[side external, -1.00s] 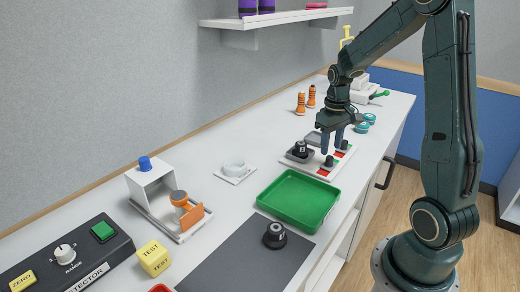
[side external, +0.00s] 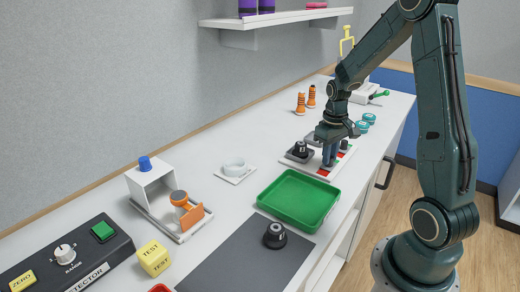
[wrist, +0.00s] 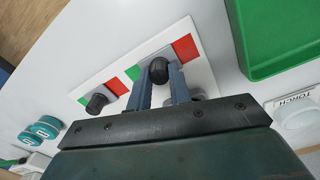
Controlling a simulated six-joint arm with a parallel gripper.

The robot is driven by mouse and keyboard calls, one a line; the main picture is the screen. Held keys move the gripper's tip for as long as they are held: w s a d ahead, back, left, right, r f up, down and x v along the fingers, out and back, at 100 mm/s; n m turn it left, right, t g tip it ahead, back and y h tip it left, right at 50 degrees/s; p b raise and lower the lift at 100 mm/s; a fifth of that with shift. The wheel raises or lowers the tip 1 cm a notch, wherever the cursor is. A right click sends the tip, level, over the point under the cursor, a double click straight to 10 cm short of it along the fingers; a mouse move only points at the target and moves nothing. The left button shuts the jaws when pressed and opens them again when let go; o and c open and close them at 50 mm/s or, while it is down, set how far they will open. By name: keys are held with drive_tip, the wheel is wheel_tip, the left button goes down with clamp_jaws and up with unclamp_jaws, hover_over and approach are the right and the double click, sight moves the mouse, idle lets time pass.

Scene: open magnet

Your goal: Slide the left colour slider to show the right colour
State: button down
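A white slider board (side external: 322,176) lies on the bench beyond the green tray. In the wrist view the board (wrist: 208,76) carries two sliders, each with a dark knob between a red and a green patch. My gripper (side external: 330,165) is lowered onto the board, its fingers either side of the slider knob (wrist: 159,70) nearer the tray; they look shut on it. That slider's red patch (wrist: 185,47) shows, its green patch (wrist: 132,73) only partly. The other slider's knob (wrist: 97,103) stands apart from the fingers, with its red patch (wrist: 116,86) showing.
The green tray (side external: 334,205) stands close in front of the board. Teal round pieces (side external: 364,122) lie behind. A dark mat (side external: 235,262) with a black knob (side external: 275,235) is nearer the camera.

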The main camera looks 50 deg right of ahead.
sight(324, 172)
drive_tip(key=shift+a, duration=1.6)
drive_tip(key=c, duration=1.3)
unclamp_jaws()
drive_tip(key=shift+r, duration=0.85)
wheel_tip(324, 172, up, 12)
drive_tip(key=shift+a+r, duration=0.1)
drive_tip(key=shift+a, duration=0.05)
